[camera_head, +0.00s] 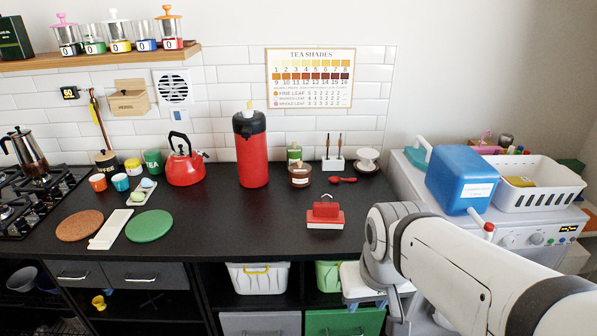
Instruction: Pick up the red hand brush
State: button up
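The red hand brush (325,219) appears to be the red block with a raised red grip and a pale lower edge. It lies on the dark worktop (230,228), right of centre and near the front edge. My arm reaches in from the lower right, and its wrist is right of the brush and nearer to me. My gripper (378,298) is low at the end of the arm, in front of the worktop and apart from the brush. The arm partly hides it, and its fingers are not clear. I see nothing held.
A red flask (251,150) and a red kettle (185,165) stand behind and left. A red spoon (342,180) and a brown jar (300,175) lie behind the brush. A blue container (462,181) and white basket (524,190) are at right. Worktop around the brush is clear.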

aim_at(323, 215)
jog(key=i, duration=1.1)
jog(key=z, duration=0.1)
